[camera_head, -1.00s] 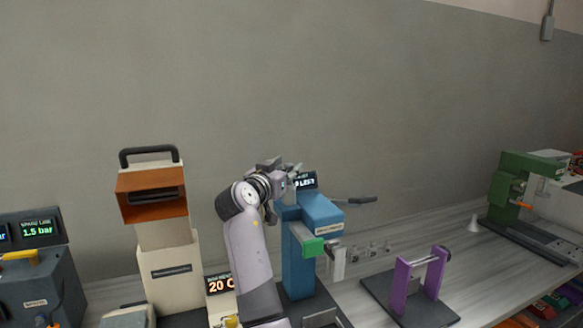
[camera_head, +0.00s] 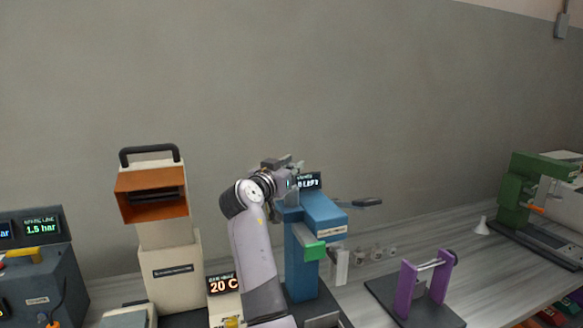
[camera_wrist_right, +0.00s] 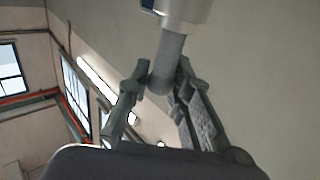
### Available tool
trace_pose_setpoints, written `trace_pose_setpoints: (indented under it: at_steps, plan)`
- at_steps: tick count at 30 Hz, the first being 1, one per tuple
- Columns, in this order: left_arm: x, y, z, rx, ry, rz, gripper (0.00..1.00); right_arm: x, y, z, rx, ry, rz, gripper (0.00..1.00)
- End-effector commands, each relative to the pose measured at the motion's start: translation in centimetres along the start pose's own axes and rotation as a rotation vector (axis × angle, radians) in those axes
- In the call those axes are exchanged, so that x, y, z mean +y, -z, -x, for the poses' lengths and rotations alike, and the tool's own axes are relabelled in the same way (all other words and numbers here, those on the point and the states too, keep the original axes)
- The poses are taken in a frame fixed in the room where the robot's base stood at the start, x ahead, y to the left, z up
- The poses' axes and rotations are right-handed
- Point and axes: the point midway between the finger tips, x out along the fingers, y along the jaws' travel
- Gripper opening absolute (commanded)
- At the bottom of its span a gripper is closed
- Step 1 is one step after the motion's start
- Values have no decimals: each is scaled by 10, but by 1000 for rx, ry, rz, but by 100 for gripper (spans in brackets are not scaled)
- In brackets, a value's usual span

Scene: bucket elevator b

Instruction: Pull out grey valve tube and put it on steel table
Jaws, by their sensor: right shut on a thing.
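My right gripper (camera_head: 289,180) is at the top of the blue machine (camera_head: 300,250), beside its small display (camera_head: 308,181). In the right wrist view, its two fingers (camera_wrist_right: 158,82) are closed on the rounded end of a grey tube (camera_wrist_right: 170,58). The tube's other end meets a pale cylindrical part (camera_wrist_right: 182,9) at the top edge; I cannot tell whether it is still seated there. In the head view, the tube is hidden by the gripper and arm. My left gripper is not in view.
The grey streaked worktop (camera_head: 390,262) has a purple stand (camera_head: 405,288) and a white cone (camera_head: 482,227). A cream machine with an orange opening (camera_head: 165,255) stands left of my arm. A green machine (camera_head: 515,190) stands far right. A dark lever (camera_head: 366,202) sticks out from the blue machine.

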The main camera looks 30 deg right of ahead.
Motion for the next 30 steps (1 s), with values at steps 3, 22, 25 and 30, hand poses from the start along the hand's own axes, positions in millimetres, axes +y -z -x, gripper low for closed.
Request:
trace_pose_setpoints:
  at_steps: [3,22,25,30]
  plan:
    - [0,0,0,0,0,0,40,0,0,0,0,0,0,4]
    - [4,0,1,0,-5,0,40,0,6,0,5,1,-2,0]
    - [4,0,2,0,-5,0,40,0,7,0,4,1,-2,0]
    - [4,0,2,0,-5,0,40,0,9,0,4,0,-1,0]
